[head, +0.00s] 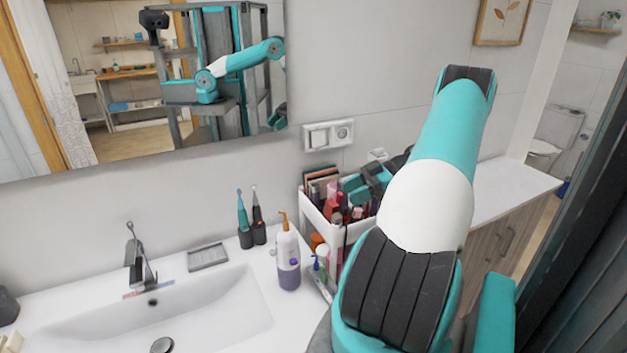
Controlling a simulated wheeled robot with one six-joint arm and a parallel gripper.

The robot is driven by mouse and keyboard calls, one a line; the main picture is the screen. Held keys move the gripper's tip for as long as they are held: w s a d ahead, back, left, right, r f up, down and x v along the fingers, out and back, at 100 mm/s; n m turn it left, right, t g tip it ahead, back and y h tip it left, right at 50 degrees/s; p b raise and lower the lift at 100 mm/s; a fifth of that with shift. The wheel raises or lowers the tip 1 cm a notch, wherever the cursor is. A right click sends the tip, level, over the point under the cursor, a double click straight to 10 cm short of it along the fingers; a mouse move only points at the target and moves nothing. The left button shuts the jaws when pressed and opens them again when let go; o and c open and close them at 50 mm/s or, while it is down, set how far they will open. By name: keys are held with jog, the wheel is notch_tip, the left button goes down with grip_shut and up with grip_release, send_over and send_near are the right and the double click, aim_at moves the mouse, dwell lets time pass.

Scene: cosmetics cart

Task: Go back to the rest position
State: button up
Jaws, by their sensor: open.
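My arm rises from the bottom right of the head view, bends at the top and reaches down behind itself. My gripper (362,187), teal and dark, shows partly to the left of the arm, over the top of the white cosmetics cart (328,232). It is open. The cart's upper tray holds several bottles, tubes and boxes, some of them red and pink. The white arm link hides the cart's right side and part of the gripper. I cannot tell whether the gripper touches any item.
A sink (205,318) with a faucet (137,262) is at the left. A pump bottle (287,260) and toothbrushes (243,215) stand on its counter near the cart. The wall mirror (130,95) reflects my arm. A wooden cabinet (500,235) stands at the right.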

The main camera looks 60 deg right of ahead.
jog(key=w+a+r+g+b, duration=0.2)
jog(key=w+a+g, duration=0.1)
jog(key=w+a, duration=0.5)
jog(key=w+a+r+g+b, duration=0.25)
jog(key=w+a, duration=0.35)
jog(key=a, duration=0.3)
jog(key=a+g+h+b, duration=0.2)
jog(key=a+g+b, duration=0.2)
jog(key=a, duration=1.4)
jog(key=s+a+f+m+h+b, duration=0.1)
jog(key=s+a+f+h+b, duration=0.1)
jog(key=s+a, duration=1.2)
jog(key=s+h+b, duration=0.1)
jog(key=s+b, duration=0.1)
jog(key=s, duration=0.1)
jog(key=shift+s+a+f+m, duration=0.15)
jog(key=shift+s+a+m, duration=0.05)
jog(key=shift+s+m, duration=0.1)
